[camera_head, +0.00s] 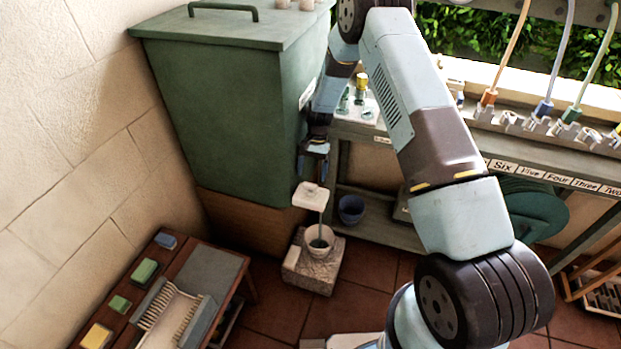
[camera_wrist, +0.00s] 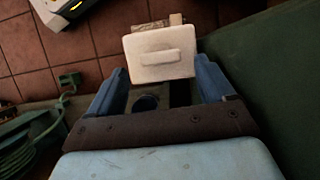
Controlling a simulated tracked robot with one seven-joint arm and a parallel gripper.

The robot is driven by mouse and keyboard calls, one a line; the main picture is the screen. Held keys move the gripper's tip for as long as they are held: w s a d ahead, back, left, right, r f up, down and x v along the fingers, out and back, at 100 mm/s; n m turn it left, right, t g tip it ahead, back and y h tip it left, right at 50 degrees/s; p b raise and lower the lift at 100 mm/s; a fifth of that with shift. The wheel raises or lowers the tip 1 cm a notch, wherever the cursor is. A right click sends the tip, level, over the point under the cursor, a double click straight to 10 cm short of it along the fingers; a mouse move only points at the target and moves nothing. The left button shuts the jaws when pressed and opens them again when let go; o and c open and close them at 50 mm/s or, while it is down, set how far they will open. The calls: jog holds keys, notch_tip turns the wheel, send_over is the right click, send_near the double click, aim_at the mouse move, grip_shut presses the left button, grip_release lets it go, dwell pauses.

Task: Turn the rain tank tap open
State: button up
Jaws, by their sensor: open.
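The green rain tank (camera_head: 225,100) stands against the wall on a brown base, with a handled lid on top. It shows as a dark green surface at the right in the wrist view (camera_wrist: 290,75). My gripper (camera_head: 313,158) is low beside the tank's right-hand face. In the wrist view my gripper (camera_wrist: 160,78) has its two blue fingers apart. A white square piece with a short raised bar (camera_wrist: 161,56) shows beyond and between the fingertips. It also shows in the head view (camera_head: 311,195), just below my gripper. I cannot make out the tap itself; my gripper may hide it.
A pale cup (camera_head: 319,240) stands on a stone block (camera_head: 312,268) below the white piece; a thin line runs between them. A blue pot (camera_head: 351,209) sits on the shelf to the right. Open tiled floor lies between.

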jog(key=shift+v, duration=1.8)
jog(key=s+d+r+n+t, duration=0.1)
jog(key=s+d+r+t, duration=0.2)
jog(key=r, duration=0.8)
jog(key=s+d+r, duration=0.2)
jog(key=d+r, duration=0.2)
jog(key=r, duration=0.8)
jog(key=s+d+r+n+t, duration=0.1)
jog(key=s+d+r+t, duration=0.2)
jog(key=r, duration=0.8)
jog(key=s+d+r+t, duration=0.1)
jog(key=s+d+r, duration=0.5)
jog(key=s+r, duration=0.55)
jog(key=s+d+r+n+t, duration=0.1)
jog(key=s+d, duration=0.1)
jog(key=s, duration=0.6)
jog(key=s+d+r+t+h, duration=0.1)
jog(key=s+d+t, duration=0.1)
jog(key=s, duration=0.7)
jog(key=shift+n, duration=0.4)
jog(key=shift+d+r, duration=0.15)
